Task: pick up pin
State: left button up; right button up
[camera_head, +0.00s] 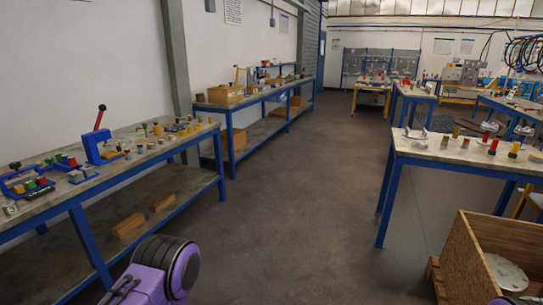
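I cannot tell which thing is the pin, as the small parts are too far away. A purple and black part of my own arm shows at the bottom, left of centre. Neither gripper can be seen.
The left bench also bears a blue press with a red-knobbed lever (98,140). The right table (450,158) has blue legs. A wooden crate (470,255) stands at the lower right. The grey floor (290,200) between the benches is clear.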

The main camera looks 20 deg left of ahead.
aim_at(58, 156)
jog(key=u, duration=0.25)
jog(key=i, duration=2.1)
jog(key=u, duration=0.65)
jog(key=i, duration=1)
jog(key=u, duration=1.6)
jog(key=i, duration=0.85)
jog(key=u, duration=1)
